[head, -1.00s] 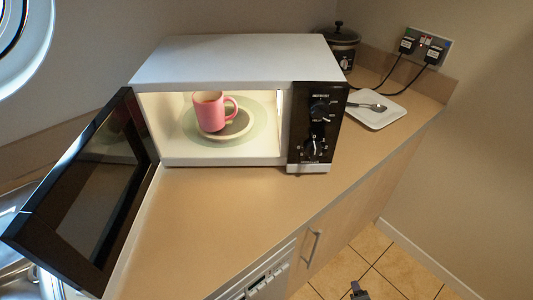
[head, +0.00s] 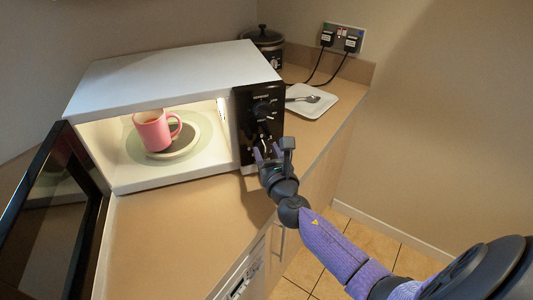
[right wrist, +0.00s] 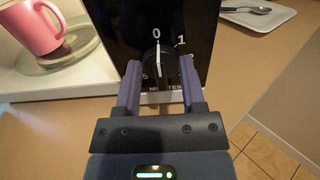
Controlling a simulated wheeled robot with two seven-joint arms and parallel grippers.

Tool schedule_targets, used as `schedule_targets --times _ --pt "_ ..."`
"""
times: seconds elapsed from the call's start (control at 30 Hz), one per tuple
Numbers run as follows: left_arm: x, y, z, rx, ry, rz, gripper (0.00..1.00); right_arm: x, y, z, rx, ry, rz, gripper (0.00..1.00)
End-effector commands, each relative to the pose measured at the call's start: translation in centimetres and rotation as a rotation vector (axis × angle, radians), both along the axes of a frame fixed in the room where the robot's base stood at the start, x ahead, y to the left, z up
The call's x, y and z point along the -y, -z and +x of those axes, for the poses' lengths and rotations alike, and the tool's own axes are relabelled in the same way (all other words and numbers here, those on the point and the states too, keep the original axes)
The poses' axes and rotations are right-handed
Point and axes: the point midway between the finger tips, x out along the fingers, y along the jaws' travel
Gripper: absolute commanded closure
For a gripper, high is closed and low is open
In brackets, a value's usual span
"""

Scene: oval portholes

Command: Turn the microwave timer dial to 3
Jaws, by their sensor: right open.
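The microwave (head: 165,78) stands on the counter with its door (head: 55,215) swung open to the left. Its black control panel (head: 245,118) carries an upper knob (head: 263,109) and a lower timer dial. In the right wrist view the timer dial (right wrist: 157,60) is a dark knob with a white pointer line, standing roughly upright below the 0.
A pink mug (head: 153,130) stands on a plate (head: 180,146) inside the lit microwave. A white dish (head: 312,102) with a spoon lies right of the microwave, near a slow cooker (head: 264,50) and plugged sockets (head: 342,40). The counter (head: 165,235) in front is clear.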

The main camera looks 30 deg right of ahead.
Motion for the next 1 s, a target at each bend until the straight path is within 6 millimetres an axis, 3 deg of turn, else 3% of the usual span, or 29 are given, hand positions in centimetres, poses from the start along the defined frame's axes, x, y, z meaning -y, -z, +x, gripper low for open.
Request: schedule_targets --times 0.2,0.43,1.0 --pt "0.00 -0.02 -0.01 0.000 0.000 0.000 0.41 -0.02 -0.01 0.01 0.000 0.000 0.001 0.51" --pt "-0.24 -0.02 -0.10 -0.002 0.001 0.004 0.41 -0.02 0.00 0.00 -0.001 -0.001 0.001 0.99" --pt "-0.65 0.26 -0.22 -0.006 0.001 0.011 0.41 0.07 0.08 -0.05 0.020 -0.001 0.074 1.00"
